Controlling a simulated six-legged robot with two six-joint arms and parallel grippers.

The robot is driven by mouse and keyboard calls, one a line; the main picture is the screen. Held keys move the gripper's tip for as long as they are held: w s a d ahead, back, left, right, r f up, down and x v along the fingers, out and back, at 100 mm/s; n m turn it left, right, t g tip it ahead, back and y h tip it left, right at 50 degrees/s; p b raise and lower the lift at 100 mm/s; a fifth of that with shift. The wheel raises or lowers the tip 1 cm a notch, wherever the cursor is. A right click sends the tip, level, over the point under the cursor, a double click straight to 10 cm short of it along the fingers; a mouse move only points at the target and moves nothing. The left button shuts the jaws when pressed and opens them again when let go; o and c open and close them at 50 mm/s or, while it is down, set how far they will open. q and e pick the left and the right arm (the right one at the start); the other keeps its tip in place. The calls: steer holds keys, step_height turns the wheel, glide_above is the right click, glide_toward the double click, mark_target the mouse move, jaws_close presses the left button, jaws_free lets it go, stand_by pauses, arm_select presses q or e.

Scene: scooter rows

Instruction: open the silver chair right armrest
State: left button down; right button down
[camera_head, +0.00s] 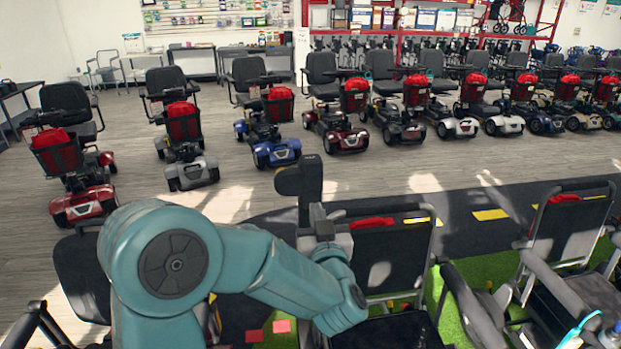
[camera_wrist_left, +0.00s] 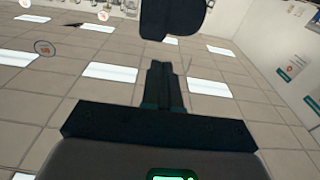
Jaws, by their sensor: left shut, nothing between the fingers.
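A chair with a black backrest (camera_head: 388,256) and silver-grey frame stands in the lower middle of the head view, partly hidden by my left arm. A black armrest (camera_head: 466,300) shows on its picture-right side. At its picture-left side a dark, padded piece (camera_head: 288,181) stands high; it looks like a raised armrest, but its joint is hidden. My left gripper (camera_head: 311,186) points upward beside this piece, shut and empty. In the left wrist view the closed fingers (camera_wrist_left: 162,72) point at the ceiling, below a dark rounded piece (camera_wrist_left: 173,17). I cannot tell whether they touch. My right gripper is not in view.
Another silver-framed chair (camera_head: 572,228) with grey armrests stands at the right. A dark seat (camera_head: 84,270) is at the lower left. Scooters with red bags, such as a blue one (camera_head: 272,150), stand in a row beyond open wooden floor.

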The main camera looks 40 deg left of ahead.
mark_target(305, 171)
arm_select(q)
steer(key=p+x, duration=0.4)
steer(key=x, duration=0.8)
steer(key=shift+a+r+p, duration=0.15)
steer(key=shift+a+p, duration=0.05)
steer(key=shift+p, duration=0.15)
steer(key=shift+w+a, duration=0.25)
steer(key=shift+a, duration=0.15)
steer(key=shift+d, duration=0.1)
